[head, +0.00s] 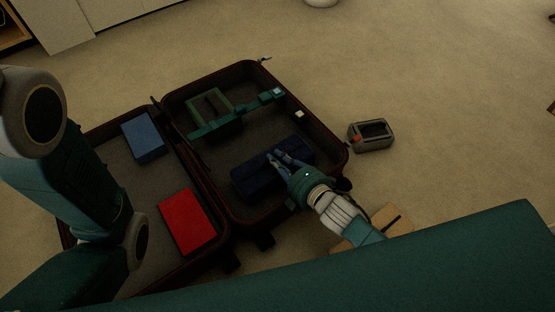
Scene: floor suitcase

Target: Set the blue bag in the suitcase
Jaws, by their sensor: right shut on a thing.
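The open suitcase (223,214) lies on the floor with its two halves side by side. The dark blue bag (253,181) is inside the right half, in its lower part. My right gripper (278,158) reaches in from the lower right and is shut on the blue bag near its middle. I cannot tell whether the bag rests fully on the suitcase floor. My left arm comes in at the left edge, but its gripper is not in view.
The left half holds a blue box (144,137) and a red box (187,221). A green frame-like item (209,104) and a teal strap (237,117) lie in the right half. A grey case (371,135) and a cardboard box (398,217) stand on the floor to the right.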

